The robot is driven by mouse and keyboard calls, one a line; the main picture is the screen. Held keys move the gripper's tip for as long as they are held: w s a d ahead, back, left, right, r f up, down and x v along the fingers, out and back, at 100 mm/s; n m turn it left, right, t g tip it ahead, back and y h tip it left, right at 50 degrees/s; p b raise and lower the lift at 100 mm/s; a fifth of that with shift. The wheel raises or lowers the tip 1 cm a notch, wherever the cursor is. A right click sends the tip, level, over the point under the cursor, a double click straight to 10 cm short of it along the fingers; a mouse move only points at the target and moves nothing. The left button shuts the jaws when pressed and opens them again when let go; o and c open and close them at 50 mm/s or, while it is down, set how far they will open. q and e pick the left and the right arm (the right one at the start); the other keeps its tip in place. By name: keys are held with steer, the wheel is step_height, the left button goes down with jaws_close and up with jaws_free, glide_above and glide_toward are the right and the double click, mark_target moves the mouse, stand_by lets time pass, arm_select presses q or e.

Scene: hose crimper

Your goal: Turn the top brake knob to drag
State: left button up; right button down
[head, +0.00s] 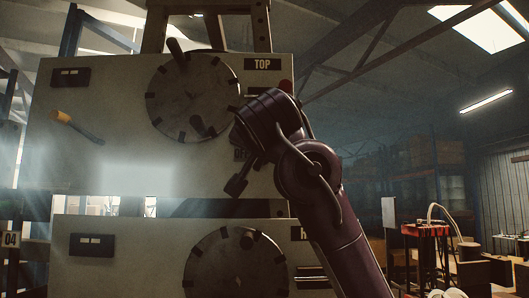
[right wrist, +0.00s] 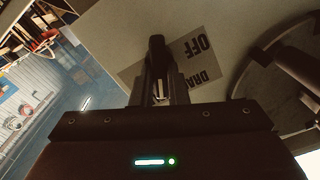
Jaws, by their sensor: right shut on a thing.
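The top panel (head: 110,130), marked by a TOP sign (head: 262,64), carries a large round dial (head: 180,105). My right arm reaches up to the dial's lower right and hides the brake knob area in the head view. In the right wrist view my right gripper (right wrist: 158,92) is shut on the dark top brake knob (right wrist: 157,48), which stands in front of a grey label plate (right wrist: 188,62). The plate reads OFF and partly DRAG; the fingers cover its middle. Which word the knob points to is hard to tell. My left gripper is not in view.
A lower panel (head: 120,265) with a similar dial (head: 237,268) stands below. A yellow-tipped handle (head: 78,127) sticks out of the top panel at left. Dark grips project from the top dial close to my gripper. A red bench (head: 425,231) stands far right.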

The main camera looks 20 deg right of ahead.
steer(key=n+b, duration=0.1)
steer(key=n, duration=0.9)
steer(key=shift+a+r+n+b, duration=0.1)
steer(key=shift+a+n+b, duration=0.1)
steer(key=shift+n+b, duration=0.15)
stand_by(0.3)
steer(key=c, duration=1.7)
jaws_free()
steer(key=shift+w, duration=0.1)
steer(key=shift+c, duration=0.2)
steer(key=o, duration=0.3)
steer(key=shift+w, duration=0.15)
